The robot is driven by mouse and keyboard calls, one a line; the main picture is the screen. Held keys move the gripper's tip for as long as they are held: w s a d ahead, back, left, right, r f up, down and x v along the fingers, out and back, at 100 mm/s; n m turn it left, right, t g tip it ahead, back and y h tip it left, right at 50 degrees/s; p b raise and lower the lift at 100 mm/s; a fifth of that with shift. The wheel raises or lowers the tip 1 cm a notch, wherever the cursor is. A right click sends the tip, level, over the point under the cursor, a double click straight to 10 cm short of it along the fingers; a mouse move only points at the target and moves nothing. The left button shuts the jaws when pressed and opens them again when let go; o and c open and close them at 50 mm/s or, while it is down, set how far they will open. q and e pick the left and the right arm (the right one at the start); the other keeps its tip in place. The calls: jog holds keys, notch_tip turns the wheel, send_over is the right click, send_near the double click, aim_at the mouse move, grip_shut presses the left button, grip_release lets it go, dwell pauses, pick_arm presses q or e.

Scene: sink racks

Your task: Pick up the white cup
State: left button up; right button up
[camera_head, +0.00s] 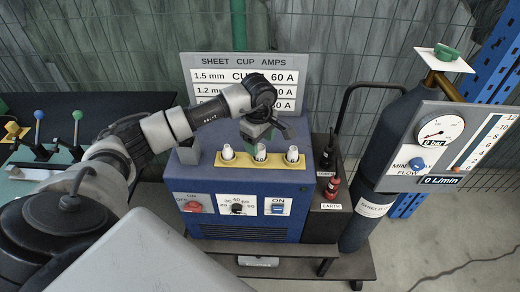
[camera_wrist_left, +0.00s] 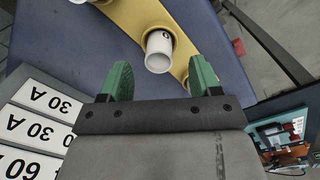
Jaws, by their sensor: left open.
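Three small white cups stand in a row on a yellow holder (camera_head: 244,163) on top of a blue machine. They are the left cup (camera_head: 228,152), the middle cup (camera_head: 260,153) and the right cup (camera_head: 292,154). My left gripper (camera_head: 260,134) is just above the middle cup, its green fingers apart and empty. In the left wrist view the open fingers (camera_wrist_left: 162,78) show on both sides of a white cup (camera_wrist_left: 158,52), which appears ahead of the fingertips. I cannot tell the exact gap. My right gripper is not in view.
Behind the blue machine (camera_head: 240,197) stands a sign (camera_head: 245,72) with cup sizes and amps. A dark gas cylinder (camera_head: 375,185) with a gauge panel (camera_head: 440,140) stands at the right. A bench with levers (camera_head: 38,130) is at the left.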

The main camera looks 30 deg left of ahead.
aim_at(260, 148)
pick_arm(q)
notch_tip(260, 148, down, 3)
jog(key=shift+w+f+p, duration=0.1)
jog(key=shift+f+p, duration=0.1)
jog(key=shift+p, duration=0.1)
jog(key=shift+c, duration=0.3)
jog(key=c, duration=0.9)
